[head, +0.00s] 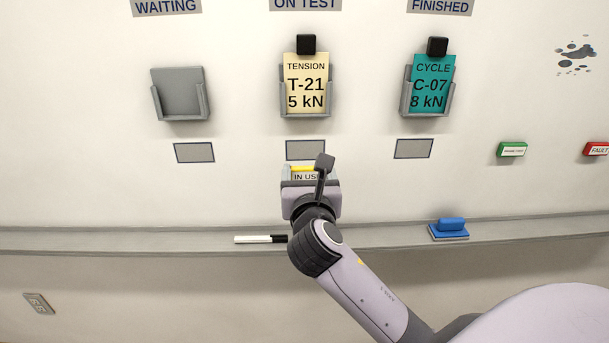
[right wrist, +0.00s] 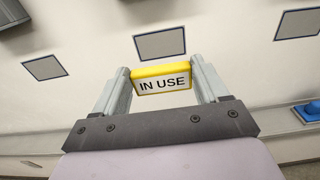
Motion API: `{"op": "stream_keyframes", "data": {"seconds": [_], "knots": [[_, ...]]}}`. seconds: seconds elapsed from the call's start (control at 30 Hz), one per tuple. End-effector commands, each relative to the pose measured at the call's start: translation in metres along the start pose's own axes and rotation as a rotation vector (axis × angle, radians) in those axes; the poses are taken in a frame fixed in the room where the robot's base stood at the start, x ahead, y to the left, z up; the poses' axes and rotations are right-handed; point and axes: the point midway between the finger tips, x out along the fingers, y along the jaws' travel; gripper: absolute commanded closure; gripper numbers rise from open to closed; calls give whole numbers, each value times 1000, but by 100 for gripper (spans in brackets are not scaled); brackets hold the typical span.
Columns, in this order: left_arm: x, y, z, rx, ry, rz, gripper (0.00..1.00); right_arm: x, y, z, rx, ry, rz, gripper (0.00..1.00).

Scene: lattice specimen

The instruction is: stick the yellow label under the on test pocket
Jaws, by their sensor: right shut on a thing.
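The yellow label (right wrist: 163,81), marked IN USE, is between the two fingertips of my right gripper (right wrist: 163,84), which is shut on it. In the head view the label (head: 303,169) shows partly behind my right gripper (head: 312,178), just below a grey rectangle (head: 305,150). That rectangle lies on the wall under the on test pocket (head: 309,115). It also shows in the right wrist view (right wrist: 160,44), above the label. The pocket holds a cream card (head: 306,80) reading TENSION T-21 5 kN. I cannot tell whether the label touches the wall. My left gripper is not in view.
The waiting pocket (head: 180,95) is empty, and the finished pocket (head: 447,110) holds a teal card (head: 432,84). A ledge (head: 150,240) below bears a marker (head: 260,239) and a blue eraser (head: 449,228). Green (head: 511,149) and red (head: 597,148) labels are at right.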

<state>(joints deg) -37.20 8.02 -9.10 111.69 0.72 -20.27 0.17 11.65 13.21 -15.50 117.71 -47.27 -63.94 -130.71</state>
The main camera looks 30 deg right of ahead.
Motion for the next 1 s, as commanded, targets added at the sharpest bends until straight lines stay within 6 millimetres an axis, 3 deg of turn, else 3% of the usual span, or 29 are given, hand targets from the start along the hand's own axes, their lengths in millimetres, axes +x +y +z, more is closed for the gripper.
{"op": "stream_keyframes", "data": {"seconds": [0.17, 0.6, 1.0], "knots": [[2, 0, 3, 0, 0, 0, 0, 6, -1, -1, 0, -1, -3, 53], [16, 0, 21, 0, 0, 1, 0, 45, -1, 0, -1, -1, -2, 53], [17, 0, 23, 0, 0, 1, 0, 52, -1, 3, -2, 0, -1, 53]]}}
